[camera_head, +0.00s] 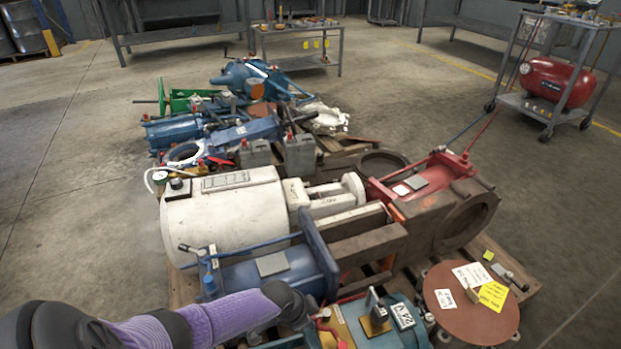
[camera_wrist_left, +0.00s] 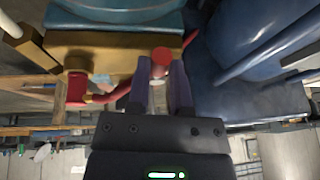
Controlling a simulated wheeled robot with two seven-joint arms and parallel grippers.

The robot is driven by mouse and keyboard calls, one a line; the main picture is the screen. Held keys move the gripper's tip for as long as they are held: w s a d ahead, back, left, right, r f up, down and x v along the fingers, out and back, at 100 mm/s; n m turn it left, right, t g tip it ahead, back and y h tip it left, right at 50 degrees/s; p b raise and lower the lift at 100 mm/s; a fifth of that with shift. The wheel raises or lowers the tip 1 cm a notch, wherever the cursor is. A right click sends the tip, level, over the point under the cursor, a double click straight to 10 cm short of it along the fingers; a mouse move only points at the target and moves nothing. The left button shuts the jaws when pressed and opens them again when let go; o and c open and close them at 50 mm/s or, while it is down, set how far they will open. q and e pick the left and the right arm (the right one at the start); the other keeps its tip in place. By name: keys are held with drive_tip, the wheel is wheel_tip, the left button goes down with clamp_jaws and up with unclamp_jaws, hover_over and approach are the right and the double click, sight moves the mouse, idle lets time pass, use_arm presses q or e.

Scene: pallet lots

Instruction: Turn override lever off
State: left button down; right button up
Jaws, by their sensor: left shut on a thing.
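The override lever (camera_head: 326,323) is red and sits on the teal and yellow unit (camera_head: 390,325) at the bottom of the head view. My left gripper (camera_head: 312,318) reaches it from the left, with the fingertips small and partly hidden. In the left wrist view my left gripper (camera_wrist_left: 162,78) has its two purple fingers closed in around the red end of the lever (camera_wrist_left: 162,54). A curved red part runs left from there, below the yellow block (camera_wrist_left: 110,48). My right gripper is not in view.
A blue cylinder unit (camera_head: 265,270) lies just beyond my left forearm. A white cylinder (camera_head: 225,205) and a red actuator (camera_head: 420,180) lie farther back on the pallets. A brown disc with tags (camera_head: 460,315) lies to the right.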

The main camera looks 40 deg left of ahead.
use_arm(q)
drive_tip(key=shift+a+f+m, duration=0.1)
drive_tip(key=shift+a+m, duration=0.1)
drive_tip(key=shift+m, duration=0.2)
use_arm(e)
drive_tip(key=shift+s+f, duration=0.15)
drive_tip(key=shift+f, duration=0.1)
use_arm(q)
drive_tip(key=shift+b, duration=0.3)
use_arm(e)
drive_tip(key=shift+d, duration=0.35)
use_arm(q)
drive_tip(key=c, duration=0.5)
unclamp_jaws()
drive_tip(key=shift+c, duration=0.2)
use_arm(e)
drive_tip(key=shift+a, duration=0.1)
use_arm(q)
drive_tip(key=p+v, duration=0.8)
drive_tip(key=v, duration=0.2)
drive_tip(key=shift+a, duration=0.2)
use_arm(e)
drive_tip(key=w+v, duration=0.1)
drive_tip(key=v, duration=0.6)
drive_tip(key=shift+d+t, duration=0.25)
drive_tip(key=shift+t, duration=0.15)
use_arm(q)
drive_tip(key=shift+w, duration=0.1)
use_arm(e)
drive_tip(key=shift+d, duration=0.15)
